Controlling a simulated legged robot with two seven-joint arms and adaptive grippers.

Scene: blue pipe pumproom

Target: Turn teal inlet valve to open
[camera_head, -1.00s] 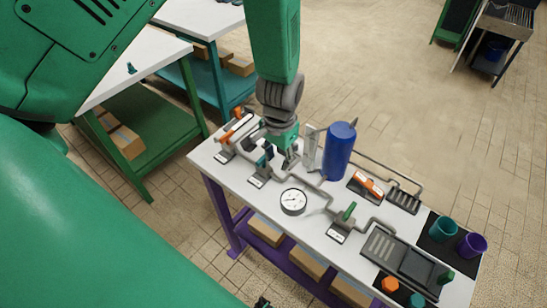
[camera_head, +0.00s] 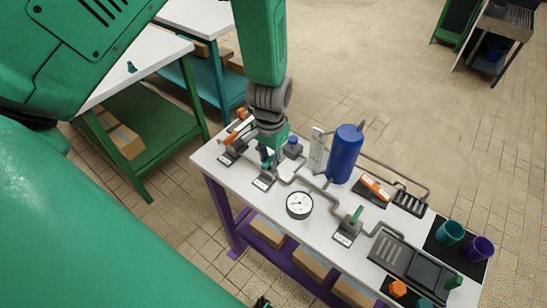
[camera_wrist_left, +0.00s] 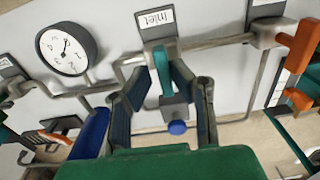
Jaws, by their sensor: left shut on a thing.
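The teal inlet valve handle (camera_wrist_left: 162,72) shows in the left wrist view, below a white label reading "Inlet" (camera_wrist_left: 155,18). The handle lies roughly crosswise to the grey pipe. My left gripper (camera_wrist_left: 163,80) has a finger on each side of the handle and is shut on it. In the head view my left gripper (camera_head: 268,156) is low over the bench's left end, and its fingers and wrist hide much of the valve.
An orange handle (camera_wrist_left: 301,45) is close to the right of the gripper. A blue-capped part (camera_wrist_left: 177,127) is near the fingers.

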